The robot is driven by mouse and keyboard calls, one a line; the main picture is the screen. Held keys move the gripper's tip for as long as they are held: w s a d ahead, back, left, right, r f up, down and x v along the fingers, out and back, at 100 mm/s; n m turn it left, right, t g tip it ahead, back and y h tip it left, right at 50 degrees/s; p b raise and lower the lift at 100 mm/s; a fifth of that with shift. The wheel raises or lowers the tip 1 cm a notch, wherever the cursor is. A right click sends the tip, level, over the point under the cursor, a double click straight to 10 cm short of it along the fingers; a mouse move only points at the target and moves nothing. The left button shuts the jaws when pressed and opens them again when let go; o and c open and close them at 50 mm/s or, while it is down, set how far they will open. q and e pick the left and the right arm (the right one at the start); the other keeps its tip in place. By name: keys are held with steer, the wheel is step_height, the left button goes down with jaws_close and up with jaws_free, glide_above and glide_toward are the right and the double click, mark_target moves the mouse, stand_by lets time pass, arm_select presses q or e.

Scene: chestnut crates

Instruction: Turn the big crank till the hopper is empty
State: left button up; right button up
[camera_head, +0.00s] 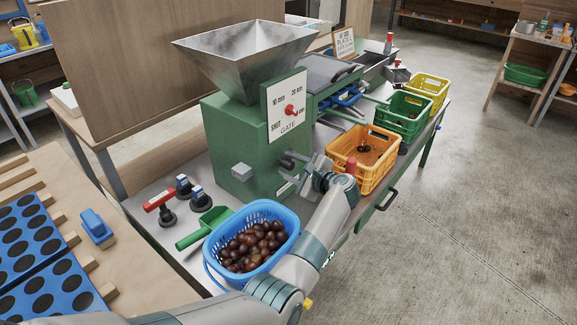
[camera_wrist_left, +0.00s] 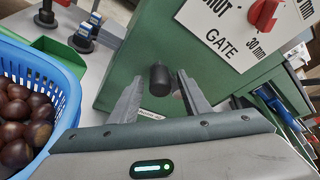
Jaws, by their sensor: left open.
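The metal hopper (camera_head: 240,50) sits on a green machine housing (camera_head: 225,140). I see bare grey inner walls and no chestnuts; its bottom is hard to make out. A white gate plate (camera_head: 276,122) carries a red knob (camera_head: 289,110). My left gripper (camera_head: 306,170) is open at the housing's lower front. In the left wrist view a black cylindrical knob (camera_wrist_left: 160,79), apparently the crank's handle, shows between the open fingers (camera_wrist_left: 160,98), with gaps on both sides. The rest of the crank is hidden or unclear. My right gripper is out of view.
A blue basket (camera_head: 248,268) of chestnuts stands close beside my left arm. An orange crate (camera_head: 378,178) holding a few chestnuts, then green (camera_head: 402,118) and yellow (camera_head: 432,90) crates, line the bench.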

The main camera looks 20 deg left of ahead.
arm_select(q)
steer(key=shift+c, duration=0.6)
jaws_close()
